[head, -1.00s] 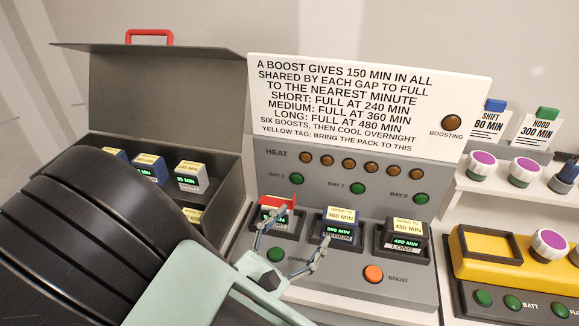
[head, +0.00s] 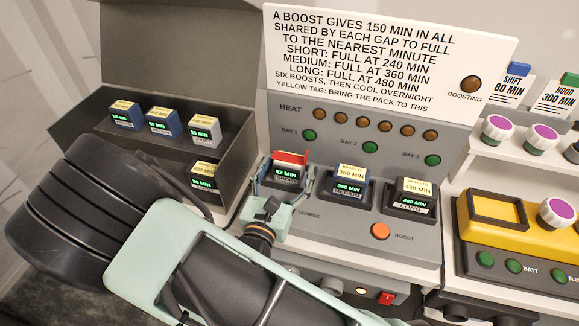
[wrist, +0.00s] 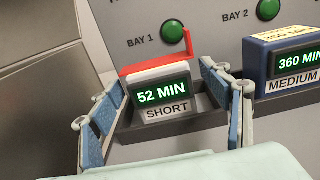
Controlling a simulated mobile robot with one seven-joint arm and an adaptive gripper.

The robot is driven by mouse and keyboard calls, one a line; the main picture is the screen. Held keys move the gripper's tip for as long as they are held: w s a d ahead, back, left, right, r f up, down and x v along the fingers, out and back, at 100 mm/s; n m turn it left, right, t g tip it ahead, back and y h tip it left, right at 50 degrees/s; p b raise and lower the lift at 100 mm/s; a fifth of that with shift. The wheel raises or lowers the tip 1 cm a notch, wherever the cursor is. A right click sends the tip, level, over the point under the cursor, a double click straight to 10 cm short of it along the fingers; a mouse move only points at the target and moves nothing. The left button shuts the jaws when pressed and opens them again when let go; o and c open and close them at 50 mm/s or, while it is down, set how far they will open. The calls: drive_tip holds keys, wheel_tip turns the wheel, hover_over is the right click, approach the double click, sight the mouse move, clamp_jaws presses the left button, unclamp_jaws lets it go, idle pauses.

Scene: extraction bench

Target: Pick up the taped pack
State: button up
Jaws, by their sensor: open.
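The taped pack (head: 286,174) is a light grey block with a red strip on top, seated in the bay 1 slot of the charger. In the wrist view the pack (wrist: 163,108) reads 52 MIN above a SHORT label, and the red tape (wrist: 157,60) stands up at its right end. My gripper (head: 285,184) is open, with one finger on each side of the pack. In the wrist view its blue-padded fingers (wrist: 160,112) flank the pack, with a visible gap on the right; contact on the left cannot be told.
A medium pack (head: 351,188) and a long pack (head: 409,198) sit in the neighbouring bays. An open grey case (head: 228,160) with several packs stands at left. The sign board (head: 385,60) rises behind, and a yellow unit (head: 496,240) stands at right.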

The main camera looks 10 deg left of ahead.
drive_tip(key=shift+w+d, duration=0.1)
drive_tip(key=shift+w, duration=0.9)
drive_tip(key=c, duration=1.7)
drive_tip(key=shift+r, duration=0.25)
